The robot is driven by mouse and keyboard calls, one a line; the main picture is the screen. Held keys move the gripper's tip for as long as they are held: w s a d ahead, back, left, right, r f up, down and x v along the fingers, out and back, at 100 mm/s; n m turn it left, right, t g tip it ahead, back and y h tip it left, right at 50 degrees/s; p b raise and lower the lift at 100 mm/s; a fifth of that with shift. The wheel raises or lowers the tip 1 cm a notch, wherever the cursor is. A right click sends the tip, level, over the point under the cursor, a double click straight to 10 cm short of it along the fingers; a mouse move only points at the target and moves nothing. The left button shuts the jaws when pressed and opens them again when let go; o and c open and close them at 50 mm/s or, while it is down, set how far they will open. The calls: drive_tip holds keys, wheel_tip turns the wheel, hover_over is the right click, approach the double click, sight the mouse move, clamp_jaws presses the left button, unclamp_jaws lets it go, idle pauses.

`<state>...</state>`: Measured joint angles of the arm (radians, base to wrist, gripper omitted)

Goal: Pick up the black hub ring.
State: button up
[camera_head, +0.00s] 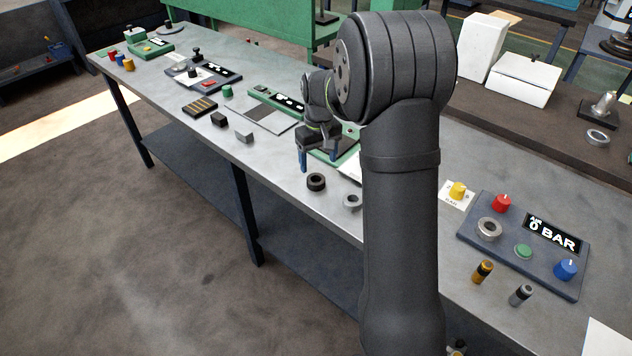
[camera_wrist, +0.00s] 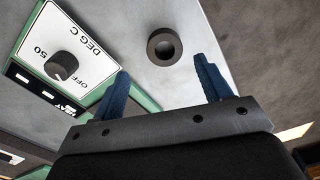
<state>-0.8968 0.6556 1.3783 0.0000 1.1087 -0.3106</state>
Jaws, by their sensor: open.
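The black hub ring (camera_head: 316,189) lies flat on the grey bench near its front edge, with its hole facing up. It also shows in the wrist view (camera_wrist: 152,46), beyond the fingertips and between their lines. My gripper (camera_head: 318,160) is open and empty, with its blue fingers pointing down over the bench just behind the ring. In the wrist view the two fingers (camera_wrist: 163,72) are spread apart, and neither touches the ring. My forearm hides part of the bench to the right.
A grey ring (camera_head: 353,202) lies to the right of the black one. A grey block (camera_head: 244,137) and a dark block (camera_head: 218,119) sit to the left. A green-framed panel with a knob (camera_wrist: 62,66) is beside the gripper. A control panel (camera_head: 470,238) stands at right.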

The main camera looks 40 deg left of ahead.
sight(316, 175)
drive_tip(key=shift+s+a+f, duration=0.15)
drive_tip(key=shift+f, duration=1.55)
drive_tip(key=shift+s+a+f, duration=0.1)
drive_tip(key=shift+f, duration=1.6)
drive_tip(key=c, duration=1.3)
drive_tip(key=shift+o, duration=0.2)
drive_tip(key=shift+r, duration=0.15)
